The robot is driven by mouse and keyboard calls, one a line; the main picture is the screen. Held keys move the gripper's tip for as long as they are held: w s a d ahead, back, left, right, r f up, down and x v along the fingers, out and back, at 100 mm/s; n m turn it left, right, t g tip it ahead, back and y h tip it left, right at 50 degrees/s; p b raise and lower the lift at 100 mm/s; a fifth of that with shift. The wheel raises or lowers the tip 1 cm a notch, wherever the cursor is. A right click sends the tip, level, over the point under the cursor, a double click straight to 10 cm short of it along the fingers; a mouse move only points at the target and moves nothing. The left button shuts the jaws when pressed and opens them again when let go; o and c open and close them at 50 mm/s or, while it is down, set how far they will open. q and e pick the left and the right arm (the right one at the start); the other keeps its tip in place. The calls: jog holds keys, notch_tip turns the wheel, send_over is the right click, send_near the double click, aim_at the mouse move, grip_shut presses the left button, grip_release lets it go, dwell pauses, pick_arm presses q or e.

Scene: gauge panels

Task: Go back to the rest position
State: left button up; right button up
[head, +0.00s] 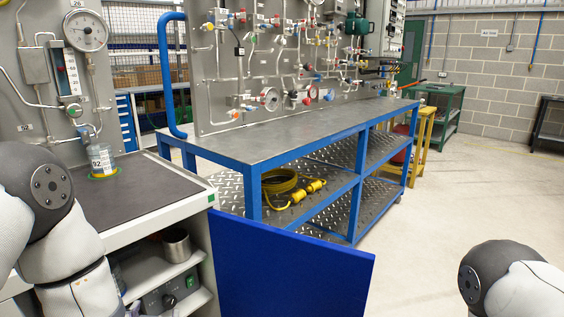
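Parts of my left arm (45,215) show at the lower left, in front of a cabinet. Part of my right arm (505,280) shows at the lower right, over the open floor. Neither gripper is in view, so I cannot see whether they hold anything. A clear container labelled 92 (102,160) stands upright on the dark cabinet top, inside a green and yellow ring. It is just right of my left arm in the picture and looks apart from it.
The dark-topped cabinet (140,190) has open shelves and a blue door (290,265) standing out to the right. A blue workbench (290,130) stands behind, under a panel (245,65) of gauges and pipes. A round gauge (86,31) hangs upper left. The floor (450,220) at right is clear.

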pick_arm(q)
jog(key=s+d+f+g+h, duration=0.25)
jog(key=s+f+g, duration=0.25)
jog(key=s+f, duration=0.75)
jog(key=s+f+g+h, duration=0.1)
jog(key=s+g, duration=0.8)
jog(key=s, duration=1.8)
jog(key=shift+s+d+f+h, duration=0.15)
jog(key=shift+d+f+h, duration=0.15)
jog(key=shift+f, duration=0.55)
